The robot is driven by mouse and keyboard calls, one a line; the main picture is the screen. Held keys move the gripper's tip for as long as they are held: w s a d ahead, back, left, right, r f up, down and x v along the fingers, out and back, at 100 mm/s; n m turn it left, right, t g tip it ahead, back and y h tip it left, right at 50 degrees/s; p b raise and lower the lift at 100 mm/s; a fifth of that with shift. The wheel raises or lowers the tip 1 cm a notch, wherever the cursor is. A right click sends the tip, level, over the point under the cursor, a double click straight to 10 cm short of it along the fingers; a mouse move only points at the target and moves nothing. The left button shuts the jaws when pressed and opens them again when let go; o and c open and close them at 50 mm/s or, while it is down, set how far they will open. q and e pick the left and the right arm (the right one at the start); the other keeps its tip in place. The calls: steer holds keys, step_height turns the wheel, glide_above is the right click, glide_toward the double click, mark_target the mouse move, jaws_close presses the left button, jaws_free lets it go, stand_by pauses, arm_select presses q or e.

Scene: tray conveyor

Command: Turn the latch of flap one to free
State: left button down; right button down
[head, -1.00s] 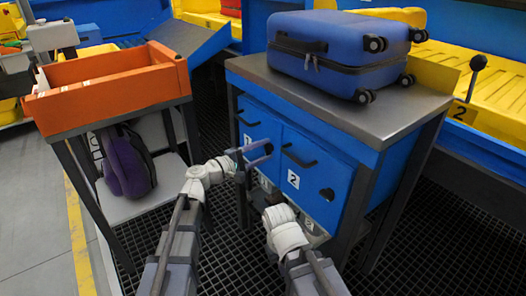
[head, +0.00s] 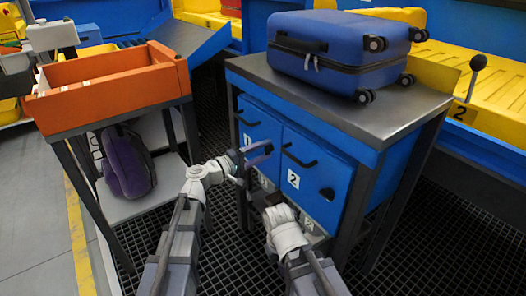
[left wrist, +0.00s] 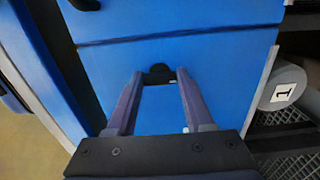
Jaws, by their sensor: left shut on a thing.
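Flap one (head: 262,122) is the left blue door of the cabinet, with a dark handle (head: 249,119) and a label 1, partly covered by my left gripper. My left gripper (head: 268,148) is at the right side of this flap. In the left wrist view its two fingers (left wrist: 160,76) are closed in on the small black latch (left wrist: 160,70), one on each side. The latch's exact angle is hard to tell. My right arm reaches in low before the cabinet; its fingers cannot be made out.
Flap two (head: 318,172), with its own black latch (head: 327,194), is beside flap one. A blue suitcase (head: 335,50) lies on the grey cabinet top (head: 400,108). An orange tray (head: 115,85) stands on the left table, a purple bag (head: 128,165) below it.

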arm_select(q)
steer(key=shift+c, duration=1.4)
jaws_free()
steer(key=v, duration=0.8)
steer(key=shift+d, duration=0.1)
